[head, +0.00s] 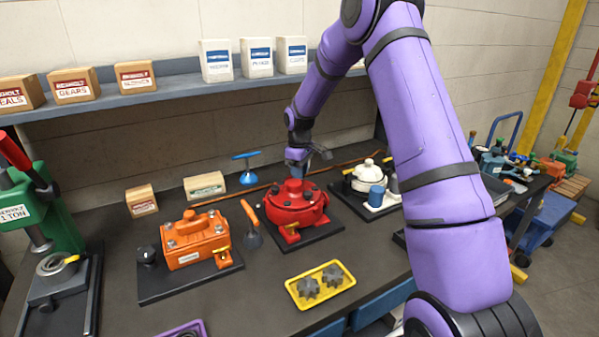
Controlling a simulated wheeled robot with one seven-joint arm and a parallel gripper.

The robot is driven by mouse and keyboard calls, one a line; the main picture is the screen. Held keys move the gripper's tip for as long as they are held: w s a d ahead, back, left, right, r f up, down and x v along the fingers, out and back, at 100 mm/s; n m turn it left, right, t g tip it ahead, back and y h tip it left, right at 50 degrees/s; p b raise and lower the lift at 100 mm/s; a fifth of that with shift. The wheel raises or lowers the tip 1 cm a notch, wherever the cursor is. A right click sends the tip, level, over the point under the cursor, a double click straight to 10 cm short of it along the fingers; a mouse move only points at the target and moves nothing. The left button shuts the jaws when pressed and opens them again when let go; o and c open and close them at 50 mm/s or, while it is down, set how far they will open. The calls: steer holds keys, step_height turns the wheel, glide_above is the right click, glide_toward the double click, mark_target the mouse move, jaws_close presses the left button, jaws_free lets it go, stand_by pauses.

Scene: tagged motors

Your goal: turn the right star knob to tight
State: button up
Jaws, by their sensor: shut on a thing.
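The red motor (290,208) stands upright on a dark plate in the middle of the bench. My gripper (296,167) reaches down from behind onto the top of the red motor. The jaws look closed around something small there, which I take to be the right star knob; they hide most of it. Its turn position cannot be read in this view. Two dark star-shaped pieces (320,284) lie in a yellow tray (343,289) in front of the red motor.
An orange motor (193,240) with a dark round knob (147,256) stands left, a white unit (366,177) right. A blue T-handle tool (247,166) stands behind. A green press (48,205) is at far left. A shelf (180,88) with boxes runs above.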

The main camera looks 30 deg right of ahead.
steer(key=m, duration=0.6)
steer(key=shift+w+r+m, duration=0.1)
steer(key=shift+r+m, duration=0.1)
steer(key=shift+m, duration=0.1)
steer(key=m, duration=1.2)
steer(key=shift+m, duration=0.4)
steer(key=m, duration=0.5)
steer(key=shift+m, duration=0.3)
steer(key=o, duration=0.9)
steer(key=shift+o, duration=0.2)
step_height(320, 180, up, 11)
steer(key=shift+f, duration=0.15)
